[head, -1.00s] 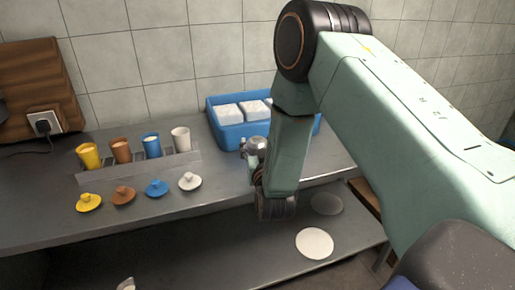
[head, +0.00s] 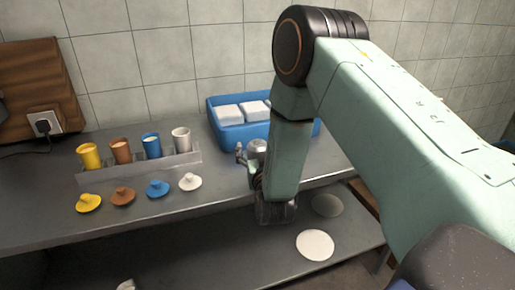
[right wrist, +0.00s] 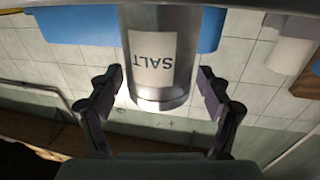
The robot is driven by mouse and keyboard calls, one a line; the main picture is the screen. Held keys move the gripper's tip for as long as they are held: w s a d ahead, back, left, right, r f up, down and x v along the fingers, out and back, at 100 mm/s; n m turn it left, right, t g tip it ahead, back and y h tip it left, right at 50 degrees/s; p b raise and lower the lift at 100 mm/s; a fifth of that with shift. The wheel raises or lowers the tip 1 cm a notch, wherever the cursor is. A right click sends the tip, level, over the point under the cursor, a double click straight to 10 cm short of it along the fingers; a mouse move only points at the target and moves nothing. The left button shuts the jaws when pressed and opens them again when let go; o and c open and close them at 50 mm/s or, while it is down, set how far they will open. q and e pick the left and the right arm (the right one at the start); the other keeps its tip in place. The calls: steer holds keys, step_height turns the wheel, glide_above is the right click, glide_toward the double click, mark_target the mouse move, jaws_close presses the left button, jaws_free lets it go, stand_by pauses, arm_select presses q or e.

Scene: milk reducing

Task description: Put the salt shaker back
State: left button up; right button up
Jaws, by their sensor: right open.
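The metal salt shaker (head: 257,147) is on the counter, in front of the blue crate; in the head view only its rounded top shows, the rest hidden by my right arm. In the right wrist view the shaker (right wrist: 160,50) shows inverted, with its "SALT" label, between the two fingers. My right gripper (right wrist: 160,88) is open, one finger on each side of the shaker, with gaps visible on both sides. In the head view the right gripper (head: 248,160) is partly hidden by its arm. The shaker's base is out of the wrist picture. My left gripper is not in view.
The blue crate (head: 228,135) holds white blocks. White discs (head: 315,245) lie on the lower shelf. The tiled wall is behind.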

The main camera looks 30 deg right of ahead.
steer(key=shift+d+r, duration=0.1)
steer(key=shift+r, duration=0.15)
steer(key=v, duration=1.2)
steer(key=shift+p, duration=0.3)
